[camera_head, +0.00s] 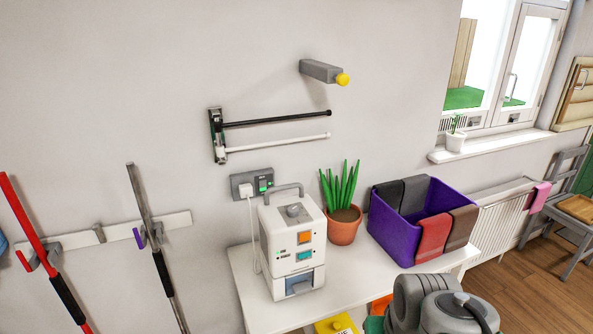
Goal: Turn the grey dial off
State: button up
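The white appliance (292,246) stands on the left part of the white table against the wall. A grey dial (296,211) sits on its top, below a grey carrying handle (284,189). Which way the dial points is too small to tell. The front has an orange button (304,238), a teal button (304,256) and a grey-blue drawer (299,284) at the bottom. My gripper is not in view; only grey rounded parts, probably links of my arm, show at the bottom right, apart from the appliance.
A potted plant (342,223) and a purple bin (393,235) with cloths stand right of the appliance. A wall socket (252,184) with a plug and cord is behind it. Rails (275,120) project from the wall above. Long-handled tools (150,235) hang at left.

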aim_at(293, 211)
jog(key=i, duration=0.85)
jog(key=u, duration=2.4)
